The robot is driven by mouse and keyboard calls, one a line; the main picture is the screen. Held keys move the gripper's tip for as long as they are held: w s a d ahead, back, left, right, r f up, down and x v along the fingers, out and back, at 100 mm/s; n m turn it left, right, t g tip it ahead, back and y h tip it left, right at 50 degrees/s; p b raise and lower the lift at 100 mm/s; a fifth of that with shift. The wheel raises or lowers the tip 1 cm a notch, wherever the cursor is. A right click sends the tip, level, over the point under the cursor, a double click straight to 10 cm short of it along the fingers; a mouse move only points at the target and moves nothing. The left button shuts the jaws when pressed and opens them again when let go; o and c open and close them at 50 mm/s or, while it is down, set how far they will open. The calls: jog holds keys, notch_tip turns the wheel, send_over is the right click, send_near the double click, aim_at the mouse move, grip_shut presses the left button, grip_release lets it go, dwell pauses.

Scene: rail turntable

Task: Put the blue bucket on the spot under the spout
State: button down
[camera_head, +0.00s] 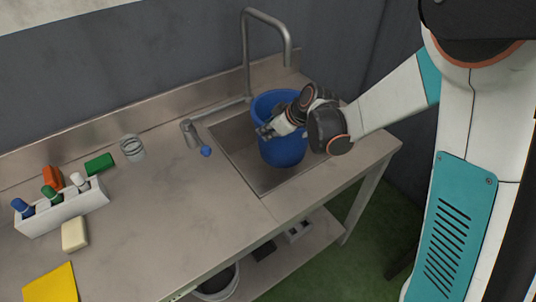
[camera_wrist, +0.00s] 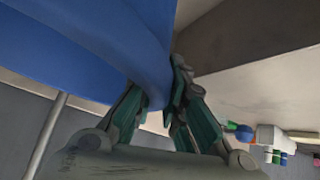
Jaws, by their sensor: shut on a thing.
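The blue bucket (camera_head: 283,152) is upright at the sink basin (camera_head: 237,138), near the curved spout (camera_head: 288,48) in the head view. My gripper (camera_head: 268,130) is shut on the bucket's wall near its rim, on the side facing the camera. In the wrist view, my gripper's green fingers (camera_wrist: 160,88) pinch the edge of the blue bucket (camera_wrist: 90,45). The bucket hides much of the basin floor and any spot under it. I cannot tell whether its base touches the basin floor.
A small tap with a blue knob (camera_head: 206,151) stands left of the basin. A grey cup (camera_head: 132,147), a white caddy with bottles (camera_head: 62,210), a pale block (camera_head: 75,234) and a yellow cloth (camera_head: 52,284) lie on the left counter. The mid counter is clear.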

notch_tip(320, 180, down, 9)
jog(key=b, duration=0.2)
jog(key=shift+r+b, duration=0.15)
jog(key=shift+b, duration=0.2)
jog(key=c, duration=1.7)
grip_release()
jog(key=shift+o, duration=0.2)
